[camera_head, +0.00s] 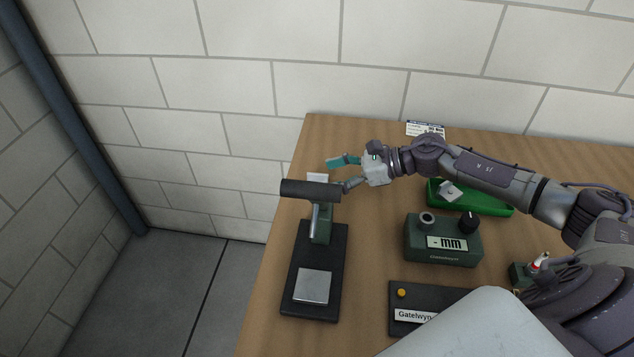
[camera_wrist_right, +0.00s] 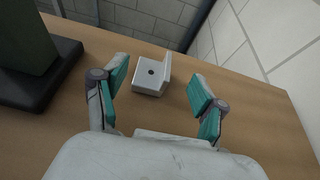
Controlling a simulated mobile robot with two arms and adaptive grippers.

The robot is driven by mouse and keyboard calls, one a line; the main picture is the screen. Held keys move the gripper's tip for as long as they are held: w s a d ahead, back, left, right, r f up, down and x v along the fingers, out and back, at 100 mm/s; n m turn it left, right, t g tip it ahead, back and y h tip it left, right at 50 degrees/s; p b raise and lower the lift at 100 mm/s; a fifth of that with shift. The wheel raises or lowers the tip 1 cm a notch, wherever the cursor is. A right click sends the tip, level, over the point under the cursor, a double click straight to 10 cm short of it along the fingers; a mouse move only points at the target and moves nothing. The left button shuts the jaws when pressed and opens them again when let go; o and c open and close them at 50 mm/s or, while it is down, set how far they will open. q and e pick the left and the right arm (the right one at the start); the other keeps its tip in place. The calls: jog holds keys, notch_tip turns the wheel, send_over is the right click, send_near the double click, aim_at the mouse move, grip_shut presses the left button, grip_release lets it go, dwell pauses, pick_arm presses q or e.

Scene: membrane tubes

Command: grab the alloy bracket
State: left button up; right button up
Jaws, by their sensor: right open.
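The alloy bracket (camera_wrist_right: 150,72) is a pale grey L-shaped piece with a dark hole, lying on the wooden table in the right wrist view. In the head view a pale part of it (camera_head: 317,177) shows behind the black press head. My right gripper (camera_head: 342,173) is open and empty, with teal finger pads. In the wrist view its two fingers (camera_wrist_right: 161,80) stand apart on either side of the bracket's near end, with the bracket a little beyond and not visibly touched. My left gripper is not in view.
A press (camera_head: 304,255) with a black base stands close to the bracket. A green gauge box (camera_head: 443,240), a green tray (camera_head: 492,204) holding a small metal piece, and a black labelled box (camera_head: 433,300) are on the table (camera_head: 370,225). A brick wall lies behind.

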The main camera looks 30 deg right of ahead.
jog(key=p+x, duration=0.1)
jog(key=x, duration=0.1)
jog(key=p+x, duration=0.1)
jog(key=x, duration=0.1)
jog(key=shift+s+a+f, duration=0.1)
jog(key=shift+a+f, duration=0.1)
jog(key=shift+a, duration=0.3)
jog(key=shift+a+f, duration=0.2)
jog(key=shift+f, duration=0.05)
jog(key=c, duration=1.2)
jog(key=shift+c, duration=0.3)
jog(key=shift+r, duration=0.15)
